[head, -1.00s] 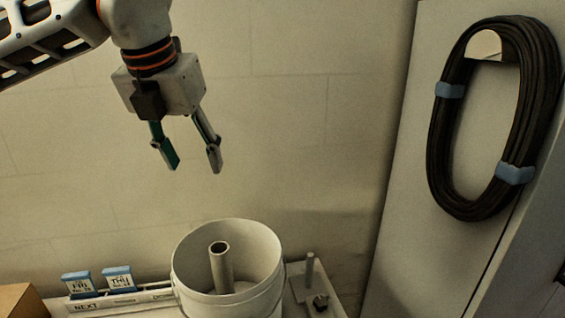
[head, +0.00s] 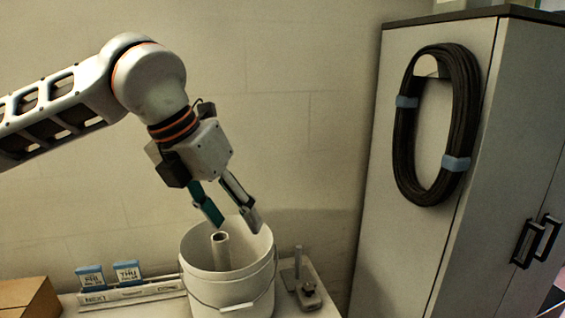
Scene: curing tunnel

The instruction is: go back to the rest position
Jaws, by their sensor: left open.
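My left gripper (head: 232,224) is open and empty. It hangs tilted down and to the right, and in the picture its fingertips overlap the far rim of the white bucket (head: 232,292). I cannot tell how far above or behind the rim the fingers are. A grey tube (head: 221,252) stands upright inside the bucket. My right gripper is not in view.
A tall cabinet (head: 400,240) with a coiled black cable (head: 404,150) stands at right. Left of the bucket are a labelled rail (head: 130,293) with two blue-topped cards and a cardboard box (head: 28,296). A small post fixture (head: 299,268) stands right of the bucket.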

